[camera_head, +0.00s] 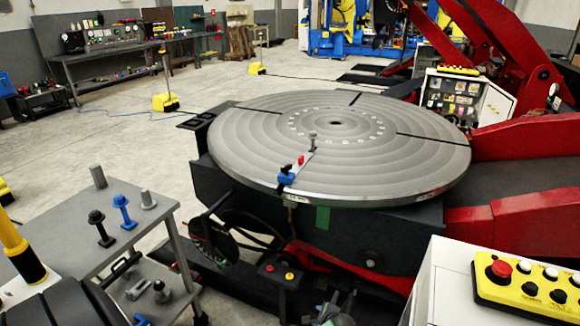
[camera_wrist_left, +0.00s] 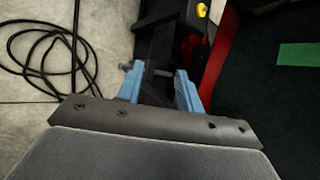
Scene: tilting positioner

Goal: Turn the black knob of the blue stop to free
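The blue stop (camera_head: 286,176) sits on the near rim of the large round grey turntable (camera_head: 420,160). A small red part (camera_head: 301,159) and a grey upright pin (camera_head: 312,138) stand just behind it. Its black knob is too small to make out. My left gripper (camera_head: 142,320) shows only as a bit of blue at the bottom edge, low and well away from the stop. In the left wrist view its two blue fingers (camera_wrist_left: 160,88) are apart with nothing held between them. That view does not show the stop.
A grey side table (camera_head: 150,240) at left carries a black bolt-like piece (camera_head: 100,228), a blue one (camera_head: 123,212) and grey pieces. A small pedestal with red and yellow buttons (camera_head: 280,275) stands before the turntable. A yellow control box (camera_head: 525,285) is at lower right.

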